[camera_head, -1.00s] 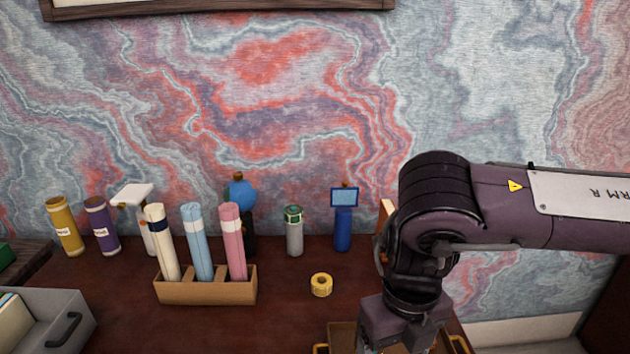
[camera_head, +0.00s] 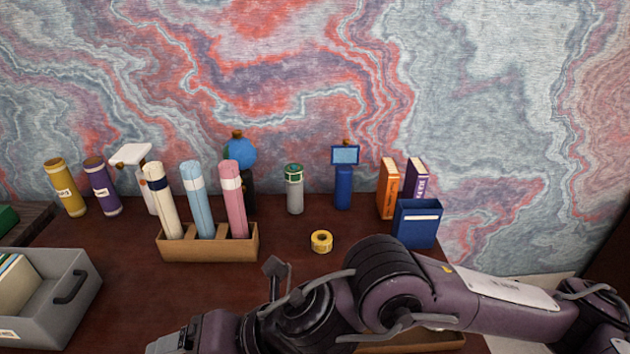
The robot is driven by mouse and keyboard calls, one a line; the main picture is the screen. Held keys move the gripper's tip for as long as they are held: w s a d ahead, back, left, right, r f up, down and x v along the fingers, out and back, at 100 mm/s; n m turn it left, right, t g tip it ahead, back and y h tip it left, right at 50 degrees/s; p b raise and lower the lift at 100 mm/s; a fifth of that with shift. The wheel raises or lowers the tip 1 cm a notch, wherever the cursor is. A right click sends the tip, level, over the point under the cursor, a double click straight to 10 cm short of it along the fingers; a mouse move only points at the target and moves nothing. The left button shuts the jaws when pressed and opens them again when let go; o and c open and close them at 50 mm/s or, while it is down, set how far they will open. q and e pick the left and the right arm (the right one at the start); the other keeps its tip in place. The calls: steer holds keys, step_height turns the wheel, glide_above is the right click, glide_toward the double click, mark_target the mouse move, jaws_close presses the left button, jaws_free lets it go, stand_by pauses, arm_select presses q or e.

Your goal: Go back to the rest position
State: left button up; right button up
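My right arm (camera_head: 470,300) comes in from the right and lies low across the front of the desk (camera_head: 140,300). It bends near the middle and runs on to the lower left edge of the picture. No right gripper fingertips can be made out. My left arm and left gripper do not show. The arm hides most of a wooden tray (camera_head: 430,347) at the bottom.
A wooden holder (camera_head: 208,247) with three rolls stands left of a yellow tape roll (camera_head: 321,241). Several bottles and stands line the back. Books (camera_head: 389,189) and a blue box (camera_head: 416,224) stand at right. A grey drawer box (camera_head: 75,310) sits at lower left.

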steer(key=w+a+r+m+t+y, duration=0.1)
steer(key=w+r+m+t+y, duration=0.25)
steer(key=r+m+t, duration=0.35)
steer(key=w+d+m+t+h, duration=0.1)
steer(key=w+d+m+h, duration=0.1)
steer(key=w+d+m, duration=0.5)
steer(key=w+d+f+m+t+h, duration=0.2)
steer(key=d+f+m+h, duration=0.5)
steer(key=d+f+m, duration=0.4)
steer(key=s+d+f+m+g+h, duration=0.35)
steer(key=s+d+f+m, duration=0.3)
steer(key=d, duration=0.25)
steer(key=s+d+f+m+g+h, duration=0.2)
steer(key=s+d+f+m+g, duration=0.3)
steer(key=d+f, duration=0.35)
step_height(320, 180, down, 29)
steer(key=s, duration=0.3)
steer(key=s+d+f, duration=0.1)
steer(key=s+f, duration=0.8)
steer(key=s+d+f+g, duration=0.1)
steer(key=s+d+f, duration=0.1)
steer(key=s+f, duration=0.8)
steer(key=shift+s+d+n, duration=0.3)
steer(key=shift+n, duration=0.05)
